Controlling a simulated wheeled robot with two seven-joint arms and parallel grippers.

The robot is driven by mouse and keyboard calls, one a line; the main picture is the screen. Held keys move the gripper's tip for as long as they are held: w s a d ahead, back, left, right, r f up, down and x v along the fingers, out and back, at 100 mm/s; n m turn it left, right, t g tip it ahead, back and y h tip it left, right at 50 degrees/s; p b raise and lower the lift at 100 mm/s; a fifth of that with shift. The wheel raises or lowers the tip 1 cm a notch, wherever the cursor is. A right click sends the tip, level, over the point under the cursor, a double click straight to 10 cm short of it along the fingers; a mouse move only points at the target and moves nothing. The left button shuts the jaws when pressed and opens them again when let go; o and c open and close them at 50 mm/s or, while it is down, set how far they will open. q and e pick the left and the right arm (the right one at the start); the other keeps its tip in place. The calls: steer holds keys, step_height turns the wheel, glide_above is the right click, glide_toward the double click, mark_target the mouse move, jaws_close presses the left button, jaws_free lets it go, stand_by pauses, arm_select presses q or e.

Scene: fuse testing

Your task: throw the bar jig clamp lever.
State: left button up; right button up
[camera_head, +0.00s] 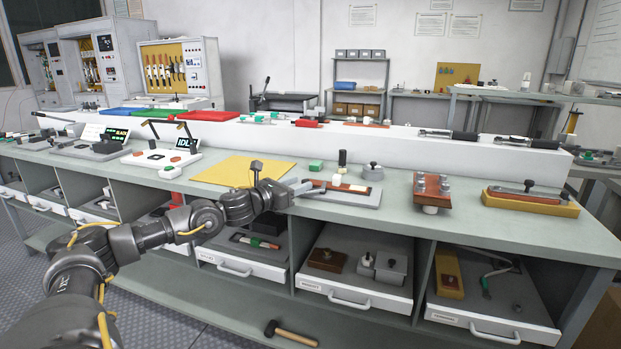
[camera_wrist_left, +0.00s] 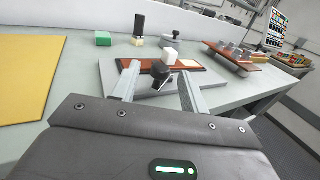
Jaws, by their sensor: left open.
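The bar jig (camera_head: 367,200) is a flat grey plate with a red-brown bar on it, on the bench in front of my left gripper. In the left wrist view the plate (camera_wrist_left: 112,88) carries the brown bar (camera_wrist_left: 212,63), a small white block (camera_wrist_left: 169,56) and a dark knob (camera_wrist_left: 160,71), which looks like the clamp lever's end. My left gripper (camera_head: 310,186) is open at the jig's left part. In the wrist view its fingers (camera_wrist_left: 157,84) stand either side of the dark knob, with gaps showing. The lever's lower part is hidden. My right gripper is not in view.
Behind the jig stand a green block (camera_head: 316,166), a black-handled upright piece (camera_head: 342,158) and a grey disc with a knob (camera_head: 373,172). A yellow mat (camera_head: 225,171) lies to the left. A brown block with several grey studs (camera_head: 432,186) stands to the right.

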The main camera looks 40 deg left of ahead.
mark_target(309, 180)
arm_select(q)
steer(key=shift+w+d, duration=0.2)
steer(key=shift+w, duration=1.15)
steer(key=shift+w+d, duration=0.15)
steer(key=shift+w, duration=1.15)
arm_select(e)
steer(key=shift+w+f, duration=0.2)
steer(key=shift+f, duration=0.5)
arm_select(q)
jaws_close()
